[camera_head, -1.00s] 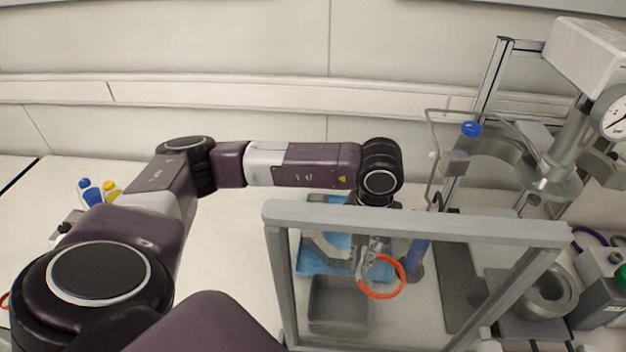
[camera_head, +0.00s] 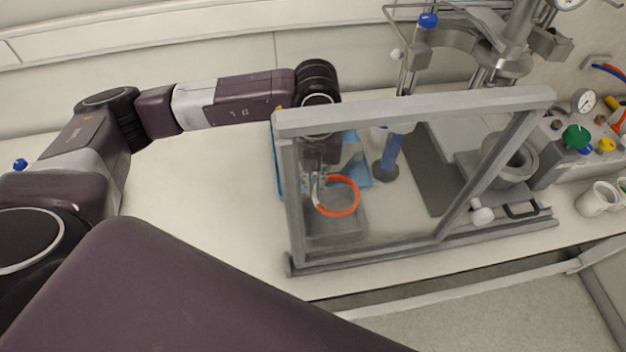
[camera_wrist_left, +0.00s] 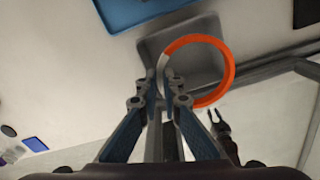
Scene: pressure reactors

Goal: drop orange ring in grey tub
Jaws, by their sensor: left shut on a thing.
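The orange ring (camera_head: 354,197) is held in my left gripper (camera_head: 317,186), seen through the clear framed shield. The ring also shows in the left wrist view (camera_wrist_left: 229,65), where the fingertips (camera_wrist_left: 162,86) are shut on its left side, at a pale section. The grey tub (camera_head: 345,226) is below the ring in the head view, partly hidden by ring and gripper. In the left wrist view the tub (camera_wrist_left: 152,47) lies behind the ring, which overlaps its right part. The ring appears to be above the tub; the exact height cannot be told.
A grey-framed clear shield (camera_head: 420,108) stands in front of the gripper and tub. A blue tray (camera_head: 361,171) lies behind the tub. A blue cylinder (camera_head: 391,154) stands to the right on a dark base.

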